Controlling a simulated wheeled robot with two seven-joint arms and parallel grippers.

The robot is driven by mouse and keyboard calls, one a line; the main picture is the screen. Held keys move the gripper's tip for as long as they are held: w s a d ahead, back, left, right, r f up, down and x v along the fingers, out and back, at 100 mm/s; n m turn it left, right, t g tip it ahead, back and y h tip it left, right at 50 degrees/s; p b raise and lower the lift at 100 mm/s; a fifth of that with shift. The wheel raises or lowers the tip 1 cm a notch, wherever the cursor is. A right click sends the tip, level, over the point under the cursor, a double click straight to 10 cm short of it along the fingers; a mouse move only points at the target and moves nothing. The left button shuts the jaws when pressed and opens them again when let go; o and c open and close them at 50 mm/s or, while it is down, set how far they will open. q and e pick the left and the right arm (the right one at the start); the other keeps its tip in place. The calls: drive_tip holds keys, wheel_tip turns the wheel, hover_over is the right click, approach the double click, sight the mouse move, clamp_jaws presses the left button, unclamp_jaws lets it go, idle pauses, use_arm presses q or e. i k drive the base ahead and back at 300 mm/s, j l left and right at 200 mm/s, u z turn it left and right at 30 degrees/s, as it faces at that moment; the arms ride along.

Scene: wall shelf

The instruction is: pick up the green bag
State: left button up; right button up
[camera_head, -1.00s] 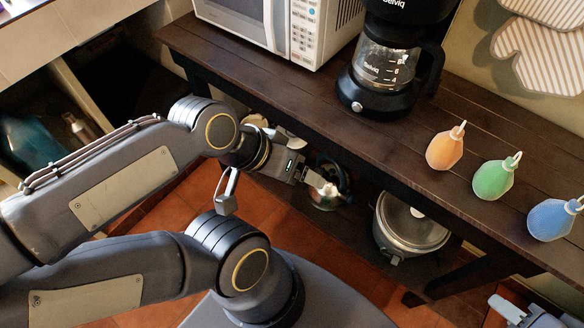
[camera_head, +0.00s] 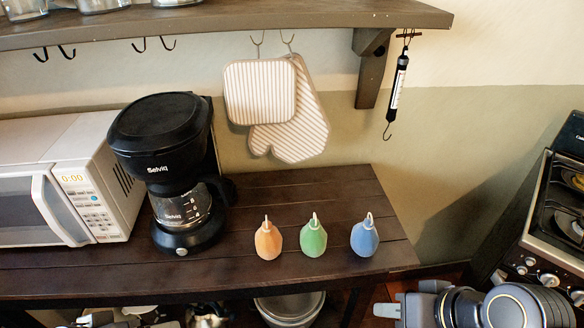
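The green bag (camera_head: 313,238) is a small teardrop-shaped thing with a pale loop on top. It stands upright on the dark wooden table (camera_head: 330,199), between an orange bag (camera_head: 268,241) and a blue bag (camera_head: 365,238), with gaps on both sides. My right gripper (camera_head: 386,308) is at the bottom right, beyond the table's front edge and below the blue bag. It points left, apart from all three bags and with nothing seen in it. Its finger gap is not clear. Pale parts at the bottom left edge may be my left gripper, but they are cut off.
A black coffee maker (camera_head: 160,137) and a white microwave (camera_head: 92,167) stand left of the bags. Striped mitts (camera_head: 292,128) hang behind them, under a wall shelf (camera_head: 235,22). A pot (camera_head: 290,305) sits below the table. A stove (camera_head: 552,220) is at the right.

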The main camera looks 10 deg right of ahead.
sight(313, 238)
drive_tip(key=i+l, duration=0.1)
drive_tip(key=l, duration=0.55)
drive_tip(key=i+l, duration=0.1)
drive_tip(key=l, duration=0.55)
drive_tip(key=l+u, duration=0.1)
drive_tip(key=u, duration=0.3)
drive_tip(key=l+u, duration=0.15)
drive_tip(key=u, duration=0.2)
drive_tip(key=l+u, duration=0.1)
drive_tip(key=u, duration=0.3)
drive_tip(key=l+u, duration=0.1)
drive_tip(key=u, duration=0.25)
drive_tip(key=i+j+u, duration=0.15)
drive_tip(key=i+j, duration=0.1)
drive_tip(key=j, duration=0.1)
